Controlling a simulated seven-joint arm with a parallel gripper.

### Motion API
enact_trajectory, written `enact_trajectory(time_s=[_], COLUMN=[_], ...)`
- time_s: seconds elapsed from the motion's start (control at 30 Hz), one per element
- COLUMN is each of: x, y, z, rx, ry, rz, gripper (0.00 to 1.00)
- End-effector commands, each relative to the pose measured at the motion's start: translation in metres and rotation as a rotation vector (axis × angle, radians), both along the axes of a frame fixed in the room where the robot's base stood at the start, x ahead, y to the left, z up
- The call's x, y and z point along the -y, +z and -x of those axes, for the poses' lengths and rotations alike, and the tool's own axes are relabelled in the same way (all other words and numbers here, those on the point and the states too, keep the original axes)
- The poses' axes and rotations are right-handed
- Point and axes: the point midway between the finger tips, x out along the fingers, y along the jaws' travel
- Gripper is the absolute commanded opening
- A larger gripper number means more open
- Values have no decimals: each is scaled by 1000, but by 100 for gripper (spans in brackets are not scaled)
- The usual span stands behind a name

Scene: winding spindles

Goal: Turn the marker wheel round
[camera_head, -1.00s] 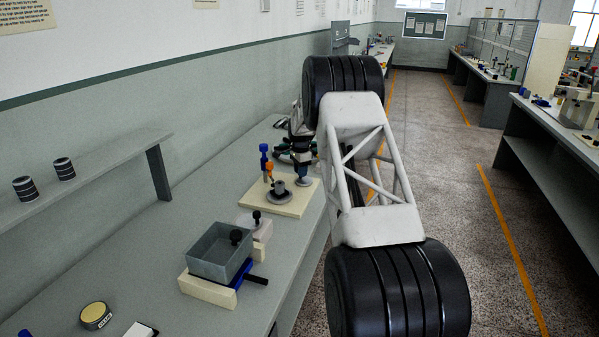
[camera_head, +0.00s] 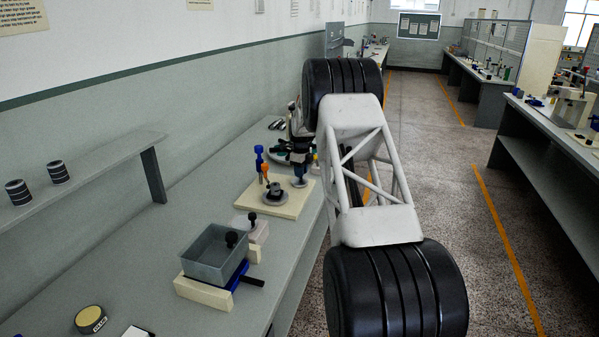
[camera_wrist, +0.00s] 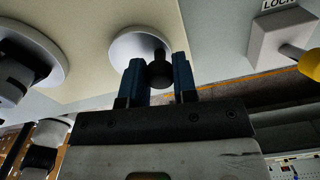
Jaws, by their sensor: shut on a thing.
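A small pale wheel (camera_wrist: 127,46) with a dark round knob (camera_wrist: 159,73) shows on the cream board in the wrist view; I take it to be the marker wheel. My gripper (camera_wrist: 160,82) has its two blue fingers on either side of the knob, shut on it. In the head view my gripper (camera_head: 301,172) is low over the right part of the cream board (camera_head: 283,208), partly hidden by my arm. A larger disc (camera_head: 277,199) with a dark piece on it sits left of it; the wheel's marks cannot be read.
A blue post (camera_head: 259,160) and an orange post (camera_head: 265,172) stand on the board's left side. A grey open box (camera_head: 212,260) stands nearer on the bench. A block labelled LOCK (camera_wrist: 272,38) with a yellow knob is at the right of the wrist view.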

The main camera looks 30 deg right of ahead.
Motion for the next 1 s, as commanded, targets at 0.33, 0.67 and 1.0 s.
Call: enact_trajectory(time_s=[0.33,0.67,1.0], x=[5,8,8], y=[1,1,1], z=[6,13,16], rx=[1,0,0], ry=[-327,-612,-770], rz=[0,0,0], gripper=[3,3,3])
